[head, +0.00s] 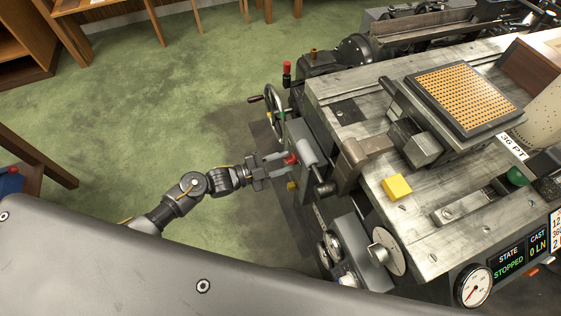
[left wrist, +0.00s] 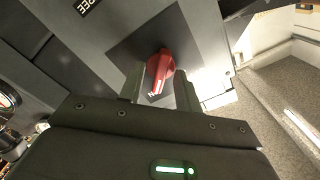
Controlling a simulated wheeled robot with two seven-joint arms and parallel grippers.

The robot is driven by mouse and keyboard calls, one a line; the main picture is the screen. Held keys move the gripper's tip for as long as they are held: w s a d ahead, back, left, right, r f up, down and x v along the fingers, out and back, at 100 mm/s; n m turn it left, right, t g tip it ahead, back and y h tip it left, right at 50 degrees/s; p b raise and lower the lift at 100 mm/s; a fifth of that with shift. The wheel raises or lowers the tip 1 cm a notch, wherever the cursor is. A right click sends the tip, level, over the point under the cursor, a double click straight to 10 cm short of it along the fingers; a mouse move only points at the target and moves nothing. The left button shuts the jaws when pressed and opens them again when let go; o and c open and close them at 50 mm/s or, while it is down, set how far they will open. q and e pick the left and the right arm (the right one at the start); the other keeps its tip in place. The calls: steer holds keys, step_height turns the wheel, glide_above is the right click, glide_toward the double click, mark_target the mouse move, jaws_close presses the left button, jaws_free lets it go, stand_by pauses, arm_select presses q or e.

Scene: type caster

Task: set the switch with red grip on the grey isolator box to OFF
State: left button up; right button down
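The grey isolator box (head: 302,137) is on the left side of the casting machine. Its red grip (head: 291,159) sticks out towards my left gripper (head: 276,161). In the left wrist view the red grip (left wrist: 161,70) sits on a dark square plate, slightly tilted, its narrow end pointing down. A small white marking shows at that end; I cannot read the switch position. My left gripper (left wrist: 161,90) is open, with one finger on each side of the grip. I cannot tell whether either finger touches it. My right gripper is not in view.
The machine's bench (head: 330,91) carries a yellow block (head: 396,187) and a tilted matrix grid (head: 468,95). A handwheel (head: 273,108) stands just behind the box, and round dials (head: 386,250) are in front. Green floor (head: 190,90) to the left is clear.

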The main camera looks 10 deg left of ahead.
arm_select(q)
steer(key=shift+c, duration=0.2)
jaws_close()
